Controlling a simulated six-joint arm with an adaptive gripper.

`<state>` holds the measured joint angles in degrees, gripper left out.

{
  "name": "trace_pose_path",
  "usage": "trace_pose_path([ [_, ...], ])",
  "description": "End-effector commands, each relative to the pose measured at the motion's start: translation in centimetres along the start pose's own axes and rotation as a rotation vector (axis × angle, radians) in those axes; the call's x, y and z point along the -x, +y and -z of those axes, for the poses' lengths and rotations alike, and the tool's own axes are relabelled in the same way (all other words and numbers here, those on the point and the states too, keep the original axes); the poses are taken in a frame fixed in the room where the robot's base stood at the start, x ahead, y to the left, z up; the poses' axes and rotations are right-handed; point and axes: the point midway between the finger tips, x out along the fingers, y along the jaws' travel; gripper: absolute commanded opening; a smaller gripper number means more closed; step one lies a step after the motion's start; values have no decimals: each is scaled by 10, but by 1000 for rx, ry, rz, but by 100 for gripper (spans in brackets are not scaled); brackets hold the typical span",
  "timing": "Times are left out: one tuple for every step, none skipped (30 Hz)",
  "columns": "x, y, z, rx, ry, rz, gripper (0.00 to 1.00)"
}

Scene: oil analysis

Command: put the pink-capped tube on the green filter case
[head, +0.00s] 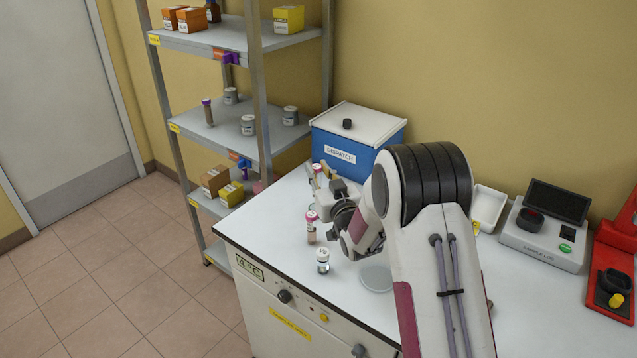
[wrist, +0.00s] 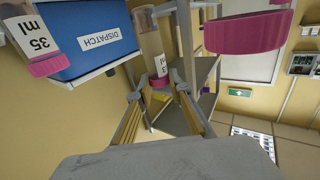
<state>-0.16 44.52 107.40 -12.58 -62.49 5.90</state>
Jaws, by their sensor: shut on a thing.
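In the wrist view, a clear pink-capped tube (wrist: 152,46) with a white label has its pink cap between the fingertips of my gripper (wrist: 158,86), which is shut on it. In the head view, my gripper (head: 322,190) is over the left end of the bench, partly hidden by my arm. A pink-capped tube (head: 312,228) stands on the bench just in front of it. In the wrist view, a 35 ml pink-capped tube (wrist: 32,42) and a large pink cap (wrist: 256,32) flank the held tube. I cannot make out a green filter case.
A blue dispatch box (head: 345,150) stands behind my gripper. A small clear vial (head: 323,262) and a round clear dish (head: 377,278) are near the bench front. A shelf rack (head: 205,120) stands to the left.

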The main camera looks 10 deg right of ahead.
Motion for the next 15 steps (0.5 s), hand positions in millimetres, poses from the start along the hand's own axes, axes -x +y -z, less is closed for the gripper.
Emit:
trace_pose_path([
  [0,0,0,0,0,0,6],
  [0,0,-1,0,0,0,6],
  [0,0,-3,0,-1,0,6],
  [0,0,-5,0,-1,0,6],
  [0,0,-7,0,-1,0,6],
  [0,0,-10,0,-1,0,6],
  [0,0,-12,0,-1,0,6],
  [0,0,-15,0,-2,0,6],
  [0,0,-20,0,-2,0,6],
  [0,0,-23,0,-2,0,6],
  [0,0,-25,0,-1,0,6],
  [0,0,-28,0,-1,0,6],
  [0,0,-31,0,-1,0,6],
  [0,0,-33,0,-1,0,6],
  [0,0,-35,0,-1,0,6],
])
